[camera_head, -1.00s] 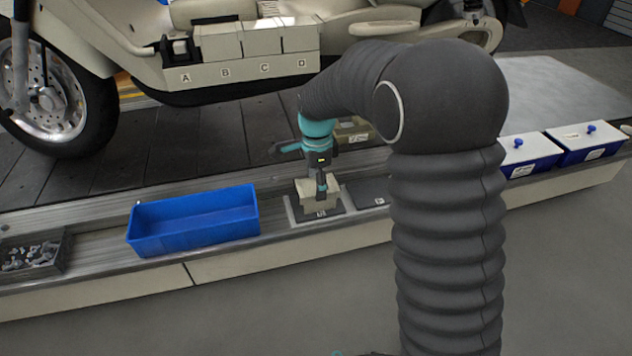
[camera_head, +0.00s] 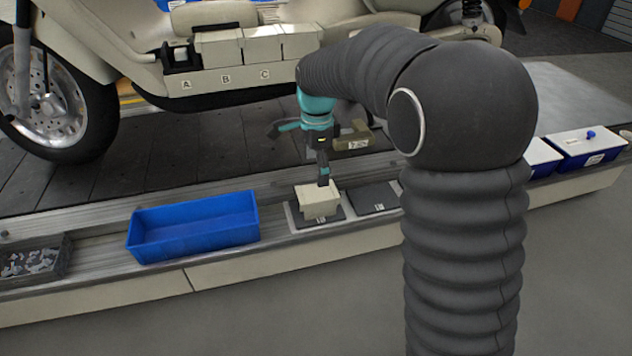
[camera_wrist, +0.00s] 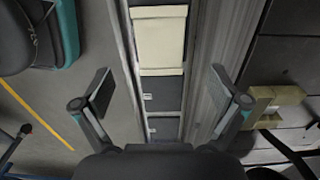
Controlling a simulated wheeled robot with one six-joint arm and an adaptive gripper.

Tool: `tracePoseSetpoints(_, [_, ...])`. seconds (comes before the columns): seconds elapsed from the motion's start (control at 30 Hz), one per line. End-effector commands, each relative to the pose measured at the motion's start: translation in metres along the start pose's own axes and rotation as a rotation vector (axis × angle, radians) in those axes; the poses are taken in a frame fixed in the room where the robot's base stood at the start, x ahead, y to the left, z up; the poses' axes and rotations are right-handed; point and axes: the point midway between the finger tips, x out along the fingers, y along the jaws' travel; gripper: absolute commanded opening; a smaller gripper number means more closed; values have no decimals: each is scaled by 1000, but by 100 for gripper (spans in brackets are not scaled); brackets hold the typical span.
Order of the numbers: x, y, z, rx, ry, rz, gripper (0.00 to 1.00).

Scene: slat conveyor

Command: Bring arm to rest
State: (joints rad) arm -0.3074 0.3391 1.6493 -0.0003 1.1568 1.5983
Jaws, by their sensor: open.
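My gripper (camera_head: 323,178) is open and empty in the head view, just above a cream box (camera_head: 318,202). In the wrist view my gripper (camera_wrist: 163,92) shows its two fingers spread wide, with the same cream box (camera_wrist: 160,38) beyond them, between the fingers in the picture. The box sits on a dark marked pad (camera_head: 295,219) on the conveyor's near side. My dark sleeved arm arches over the conveyor from the right and hides part of it.
A blue open bin (camera_head: 195,240) stands left of the box, and a tray of small parts (camera_head: 30,262) further left. A second dark pad (camera_head: 378,197) is bare. An olive bracket-like part (camera_head: 353,139) lies behind. Lidded blue boxes (camera_head: 585,152) stand right. A scooter (camera_head: 130,60) stands behind.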

Motion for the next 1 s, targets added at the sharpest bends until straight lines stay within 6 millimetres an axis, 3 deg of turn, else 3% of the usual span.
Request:
tracePoseSetpoints(0.23, [-39,0,0,0,0,-2,97])
tracePoseSetpoints(0.57, [-51,0,0,-24,0,0,97])
tracePoseSetpoints(0.73, [-50,-5,0,-221,2,-25,97])
tracePoseSetpoints(0.8, [-39,-2,0,-357,3,-23,97])
tracePoseSetpoints(0.9, [-20,12,0,-563,3,-11,97])
tracePoseSetpoints(1.0, [-20,36,-5,-762,9,-23,97])
